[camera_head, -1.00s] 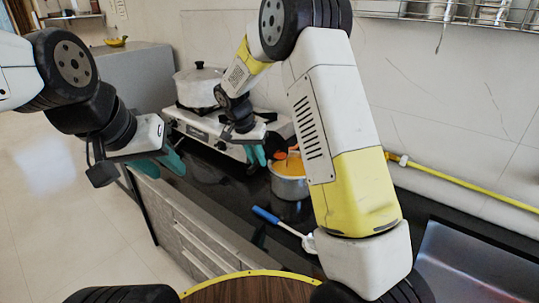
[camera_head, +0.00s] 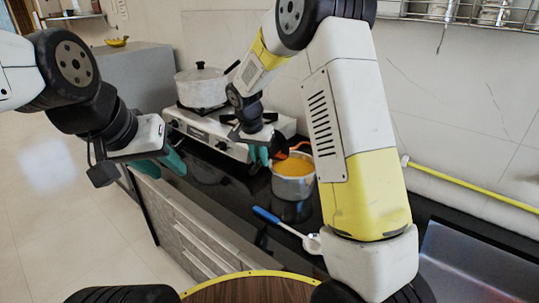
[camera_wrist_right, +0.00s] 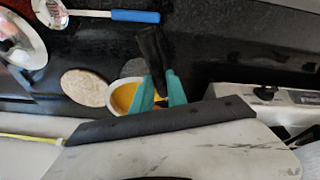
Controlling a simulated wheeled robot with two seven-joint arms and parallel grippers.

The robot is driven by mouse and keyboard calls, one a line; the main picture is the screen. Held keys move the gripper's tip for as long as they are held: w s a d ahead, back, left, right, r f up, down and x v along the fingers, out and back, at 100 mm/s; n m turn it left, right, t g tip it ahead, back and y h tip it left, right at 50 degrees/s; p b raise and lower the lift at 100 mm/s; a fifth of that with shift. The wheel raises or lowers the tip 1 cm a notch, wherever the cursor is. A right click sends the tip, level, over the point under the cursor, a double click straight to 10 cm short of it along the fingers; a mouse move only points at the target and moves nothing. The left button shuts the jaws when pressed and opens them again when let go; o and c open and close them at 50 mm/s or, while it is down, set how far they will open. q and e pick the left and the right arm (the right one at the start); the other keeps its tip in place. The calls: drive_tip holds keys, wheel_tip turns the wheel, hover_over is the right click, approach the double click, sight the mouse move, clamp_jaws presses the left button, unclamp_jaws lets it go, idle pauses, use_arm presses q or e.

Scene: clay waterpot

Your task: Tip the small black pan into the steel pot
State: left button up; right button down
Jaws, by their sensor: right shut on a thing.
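The steel pot (camera_head: 292,186) stands on the black counter with orange contents in it; part of it also shows in the right wrist view (camera_wrist_right: 124,92). My right gripper (camera_head: 258,157) is at the pot's left rear edge. In the right wrist view its teal fingers (camera_wrist_right: 160,92) are closed around a black handle (camera_wrist_right: 152,48). The small black pan (camera_head: 279,146) shows as a dark shape with orange beside it, at the pot's rear rim. It looks tilted; its inside is mostly hidden. My left gripper (camera_head: 158,164) is open and empty, well left of the pot.
A white lidded pot (camera_head: 201,88) sits on the gas stove (camera_head: 199,127) behind. A blue-handled ladle (camera_head: 285,226) lies on the counter in front of the steel pot. A sink (camera_head: 480,265) is at the right. A yellow hose (camera_head: 465,182) runs along the wall.

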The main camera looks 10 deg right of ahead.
drive_tip(key=shift+s+d+r+t+y, duration=0.2)
drive_tip(key=shift+d+t+y, duration=0.1)
drive_tip(key=shift+y, duration=0.1)
idle(0.5)
drive_tip(key=shift+s+d+r+t+y, duration=0.2)
drive_tip(key=shift+d+t+y, duration=0.15)
drive_tip(key=shift+y, duration=0.25)
idle(0.4)
drive_tip(key=shift+s+d+r+t+y, duration=0.1)
drive_tip(key=shift+s+d+t+y, duration=0.15)
drive_tip(key=shift+t+y, duration=0.3)
drive_tip(key=shift+d, duration=0.15)
idle(0.4)
drive_tip(key=shift+s+d+m+t+y, duration=0.2)
drive_tip(key=shift+d+m+t+y, duration=0.1)
drive_tip(key=shift+y, duration=0.25)
drive_tip(key=shift+r, duration=0.1)
idle(0.4)
